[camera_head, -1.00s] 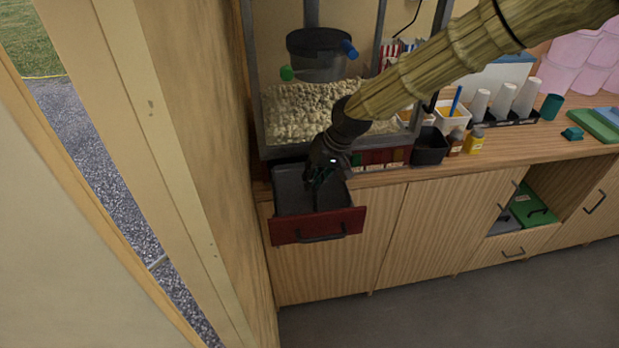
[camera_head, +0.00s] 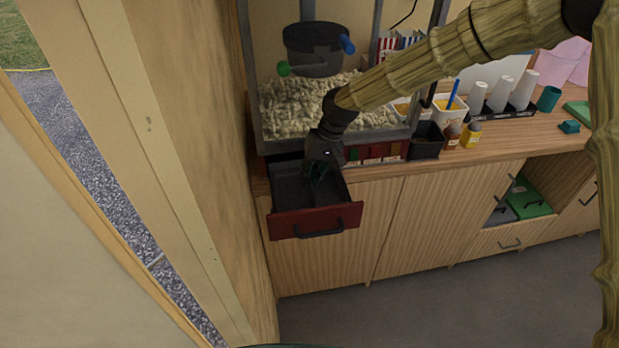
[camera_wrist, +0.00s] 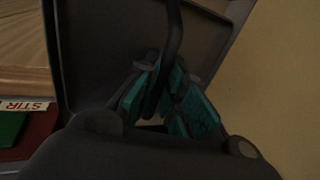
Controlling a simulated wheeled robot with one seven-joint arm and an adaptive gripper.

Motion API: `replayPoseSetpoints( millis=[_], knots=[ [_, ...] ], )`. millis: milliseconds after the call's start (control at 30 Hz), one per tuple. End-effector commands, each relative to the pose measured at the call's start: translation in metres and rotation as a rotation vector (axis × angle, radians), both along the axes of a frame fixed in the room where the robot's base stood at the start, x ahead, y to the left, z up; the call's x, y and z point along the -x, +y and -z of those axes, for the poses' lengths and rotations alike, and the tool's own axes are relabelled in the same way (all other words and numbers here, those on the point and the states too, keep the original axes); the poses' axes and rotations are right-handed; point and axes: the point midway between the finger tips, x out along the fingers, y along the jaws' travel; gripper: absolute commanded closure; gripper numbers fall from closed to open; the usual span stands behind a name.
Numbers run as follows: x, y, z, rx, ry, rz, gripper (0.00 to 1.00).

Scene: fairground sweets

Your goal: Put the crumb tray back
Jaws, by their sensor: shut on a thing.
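The crumb tray (camera_head: 290,190) is a dark, open tray behind a red front panel (camera_head: 316,220) with a black pull. It sticks out below the popcorn machine (camera_head: 330,110), at the counter's left end. In the wrist view the dark tray (camera_wrist: 105,45) fills the upper middle. My gripper (camera_head: 321,170) is over the tray's inside, at its back right, pointing down. Where the bar joins the tray is hidden.
A beige wall (camera_head: 215,150) stands close on the tray's left. A black bin (camera_head: 427,142), bottles (camera_head: 472,135) and cups (camera_head: 500,95) stand on the counter to the right. An open compartment (camera_head: 560,180) is farther right. The floor (camera_head: 420,310) in front is clear.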

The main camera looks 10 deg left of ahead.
Motion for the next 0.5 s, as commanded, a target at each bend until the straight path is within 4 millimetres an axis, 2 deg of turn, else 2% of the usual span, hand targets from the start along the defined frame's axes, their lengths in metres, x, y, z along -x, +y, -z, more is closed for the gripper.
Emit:
replayPoseSetpoints(
  millis=[333,367,400,467,500],
  knots=[
    [0.0000,0.0004,0.0023,0.000,-0.001,-0.001,1.00],
    [0.0000,0.0003,0.0021,-0.001,0.000,0.000,0.86],
    [0.0000,0.0003,0.0019,-0.001,0.000,0.000,0.79],
    [0.0000,0.0003,0.0019,-0.001,0.000,0.000,0.68],
    [0.0000,0.0003,0.0019,0.000,-0.001,0.000,0.68]
  ],
)
